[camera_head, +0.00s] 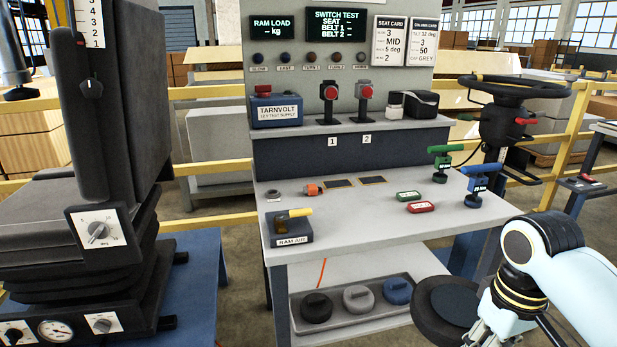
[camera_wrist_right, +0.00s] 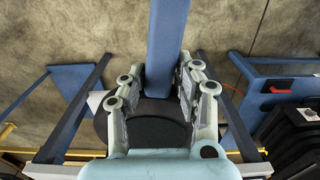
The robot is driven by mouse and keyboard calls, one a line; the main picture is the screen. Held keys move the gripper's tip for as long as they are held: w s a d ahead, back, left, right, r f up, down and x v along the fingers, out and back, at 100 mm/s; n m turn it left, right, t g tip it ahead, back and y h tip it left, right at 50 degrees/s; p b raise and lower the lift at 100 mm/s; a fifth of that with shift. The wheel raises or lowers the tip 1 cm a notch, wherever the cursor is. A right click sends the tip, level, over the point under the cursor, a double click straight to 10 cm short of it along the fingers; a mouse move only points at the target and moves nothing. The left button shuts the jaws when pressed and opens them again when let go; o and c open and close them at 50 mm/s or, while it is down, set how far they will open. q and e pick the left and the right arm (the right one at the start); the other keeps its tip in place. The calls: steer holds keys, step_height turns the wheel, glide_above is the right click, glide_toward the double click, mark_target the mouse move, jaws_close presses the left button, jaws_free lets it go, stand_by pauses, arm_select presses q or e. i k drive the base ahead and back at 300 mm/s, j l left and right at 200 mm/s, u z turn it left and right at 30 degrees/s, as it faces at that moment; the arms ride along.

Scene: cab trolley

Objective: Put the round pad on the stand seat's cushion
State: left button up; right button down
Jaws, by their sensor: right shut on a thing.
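The round pad (camera_head: 443,308) is a thick dark disc with a raised middle, at the lower right of the head view. My right gripper (camera_head: 487,328) is shut on it and holds it in front of the bench's right end. In the right wrist view the right gripper (camera_wrist_right: 161,95) has its fingers on either side of the dark pad (camera_wrist_right: 155,133). The stand seat (camera_head: 95,255) is at the left of the head view, with a dark grey cushion (camera_head: 32,215) and an upright backrest. The cushion's visible top is bare. My left gripper is not in view.
A grey bench (camera_head: 350,228) stands between the pad and the seat. A steering wheel column (camera_head: 507,120) stands at right.

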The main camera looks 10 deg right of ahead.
mark_target(44, 203)
steer(key=j+u, duration=0.45)
steer(key=i+j+u, duration=0.1)
steer(key=j+u, duration=0.35)
steer(key=l, duration=0.1)
